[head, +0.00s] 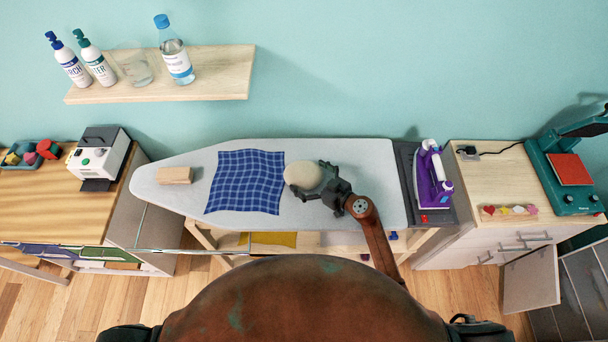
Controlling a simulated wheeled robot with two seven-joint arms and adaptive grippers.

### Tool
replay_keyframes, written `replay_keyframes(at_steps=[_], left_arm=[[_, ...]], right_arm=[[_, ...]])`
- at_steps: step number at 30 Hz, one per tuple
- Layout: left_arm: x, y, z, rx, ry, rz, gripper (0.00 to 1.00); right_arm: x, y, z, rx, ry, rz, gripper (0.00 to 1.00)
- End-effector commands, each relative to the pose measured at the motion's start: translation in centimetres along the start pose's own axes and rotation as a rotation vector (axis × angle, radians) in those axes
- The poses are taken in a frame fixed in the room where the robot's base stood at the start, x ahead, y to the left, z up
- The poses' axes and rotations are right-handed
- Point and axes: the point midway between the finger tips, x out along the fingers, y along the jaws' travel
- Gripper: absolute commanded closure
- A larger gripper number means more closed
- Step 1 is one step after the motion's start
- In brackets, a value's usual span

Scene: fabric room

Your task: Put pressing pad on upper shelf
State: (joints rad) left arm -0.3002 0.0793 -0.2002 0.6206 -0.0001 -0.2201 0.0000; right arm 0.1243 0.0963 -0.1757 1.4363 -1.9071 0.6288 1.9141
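A cream, rounded pad (303,175), which looks like the pressing pad, is over the grey ironing board (362,158), just right of a blue checked cloth (247,182). My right gripper (310,178) is at the pad's right side, with its dark fingers along the upper right and lower edges. I cannot tell whether they grip it, or whether the pad rests on the board. The upper shelf (215,88) is a light wooden wall shelf at the upper left. My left gripper is not in view.
Two pump bottles (85,62), a clear glass (135,68) and a water bottle (175,50) stand on the shelf; its right end is free. A wooden block (174,175) lies on the board's left. A purple iron (431,175) stands at its right end.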

Motion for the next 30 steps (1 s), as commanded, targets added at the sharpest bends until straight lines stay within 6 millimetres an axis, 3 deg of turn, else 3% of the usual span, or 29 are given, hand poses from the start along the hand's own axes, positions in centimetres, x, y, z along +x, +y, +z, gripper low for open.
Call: replay_keyframes(at_steps=[21,30], left_arm=[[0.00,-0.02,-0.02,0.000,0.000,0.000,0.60],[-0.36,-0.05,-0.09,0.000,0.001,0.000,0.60]], right_arm=[[-0.02,-0.02,-0.14,0.000,0.003,-0.001,0.51],[-0.19,-0.01,-0.71,-0.001,0.003,0.000,0.53]])
